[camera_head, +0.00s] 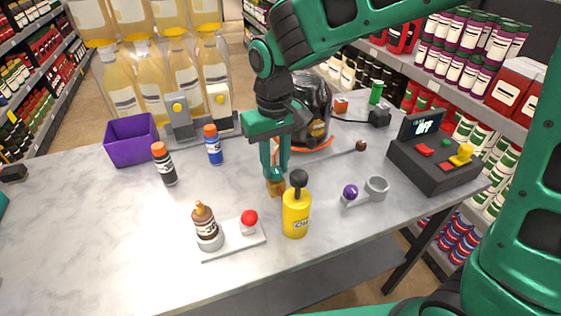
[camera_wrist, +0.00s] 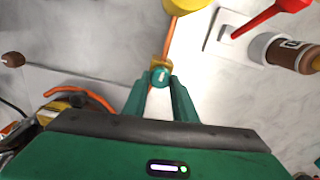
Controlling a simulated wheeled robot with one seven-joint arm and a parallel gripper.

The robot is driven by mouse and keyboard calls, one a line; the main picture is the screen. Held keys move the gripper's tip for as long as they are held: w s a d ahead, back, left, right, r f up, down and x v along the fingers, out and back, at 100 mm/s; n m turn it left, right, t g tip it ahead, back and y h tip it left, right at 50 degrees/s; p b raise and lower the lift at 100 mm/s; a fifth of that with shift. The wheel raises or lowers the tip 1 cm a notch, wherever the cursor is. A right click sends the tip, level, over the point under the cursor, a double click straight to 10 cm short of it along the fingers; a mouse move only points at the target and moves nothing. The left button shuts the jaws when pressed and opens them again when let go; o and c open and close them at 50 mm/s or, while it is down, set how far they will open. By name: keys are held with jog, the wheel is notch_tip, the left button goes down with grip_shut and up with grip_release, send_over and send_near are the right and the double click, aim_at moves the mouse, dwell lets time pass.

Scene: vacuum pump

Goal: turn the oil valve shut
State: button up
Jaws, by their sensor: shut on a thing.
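The oil valve is a small brass block (camera_head: 276,187) on the table, just left of the yellow oil bottle (camera_head: 296,212). In the wrist view its round teal knob (camera_wrist: 160,75) lies between my fingertips, with a pale mark on top. My gripper (camera_head: 274,178) points down over the valve and is shut on the knob; it also shows in the wrist view (camera_wrist: 160,83). An orange tube (camera_wrist: 170,40) runs from the valve towards the yellow bottle. In the head view my fingers hide the knob.
A grey ring holder (camera_head: 376,188) and black control box (camera_head: 432,165) stand right. The dark pump (camera_head: 318,100) is behind my arm. The table's left front is clear.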

aim_at(276, 167)
jog(key=m, duration=0.3)
jog(key=shift+w+d, duration=0.15)
jog(key=shift+d, duration=0.1)
jog(key=shift+m, duration=0.3)
jog(key=shift+f, duration=0.15)
jog(key=o, duration=1)
jog(key=shift+a, duration=0.1)
jog(key=shift+r, duration=0.25)
notch_tip(276, 167, up, 10)
jog(key=shift+r, duration=0.15)
